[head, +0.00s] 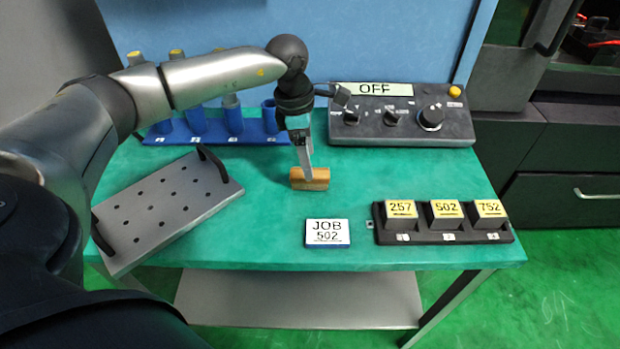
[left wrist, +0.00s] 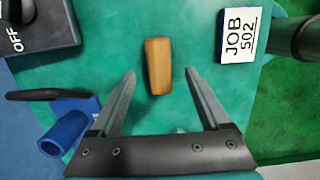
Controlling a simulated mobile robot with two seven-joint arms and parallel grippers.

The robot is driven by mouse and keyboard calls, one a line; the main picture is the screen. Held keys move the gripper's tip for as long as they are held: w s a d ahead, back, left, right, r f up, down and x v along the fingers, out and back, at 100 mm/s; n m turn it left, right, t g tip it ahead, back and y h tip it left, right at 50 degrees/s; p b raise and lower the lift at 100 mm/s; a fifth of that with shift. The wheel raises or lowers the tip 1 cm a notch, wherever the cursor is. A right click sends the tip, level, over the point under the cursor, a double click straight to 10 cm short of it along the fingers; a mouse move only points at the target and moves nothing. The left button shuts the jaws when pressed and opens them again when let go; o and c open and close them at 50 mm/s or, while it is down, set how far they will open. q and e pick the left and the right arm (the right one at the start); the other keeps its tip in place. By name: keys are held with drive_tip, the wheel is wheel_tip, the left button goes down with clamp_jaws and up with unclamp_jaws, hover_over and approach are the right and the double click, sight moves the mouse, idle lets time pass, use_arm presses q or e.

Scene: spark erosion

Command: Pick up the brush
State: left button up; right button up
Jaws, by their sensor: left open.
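The brush (head: 311,180) shows as a small orange-brown wooden block lying on the green table top. In the left wrist view the brush (left wrist: 158,66) lies ahead of and roughly between my fingertips. Bristles cannot be made out. My left gripper (head: 308,176) reaches down to the brush from above in the head view, its fingers overlapping the block's top edge. In the left wrist view my left gripper (left wrist: 160,76) is open and empty, with its two fingers spread apart. My right gripper is not in view.
A JOB 502 card (head: 327,232) lies right of the brush, beside a black holder (head: 447,236) with numbered blocks. An OFF control box (head: 400,120) and blue cup rack (head: 200,138) stand behind. A grey drilled plate (head: 165,205) with handles lies left.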

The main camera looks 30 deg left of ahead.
use_arm(q)
drive_tip(key=shift+w+d+f+b, duration=0.1)
drive_tip(key=shift+f+b, duration=0.1)
drive_tip(key=shift+f, duration=1.1)
drive_tip(key=shift+w+d+f+b, duration=0.1)
drive_tip(key=shift+f+b, duration=0.05)
drive_tip(key=shift+f, duration=1.1)
drive_tip(key=shift+f, duration=0.25)
clamp_jaws()
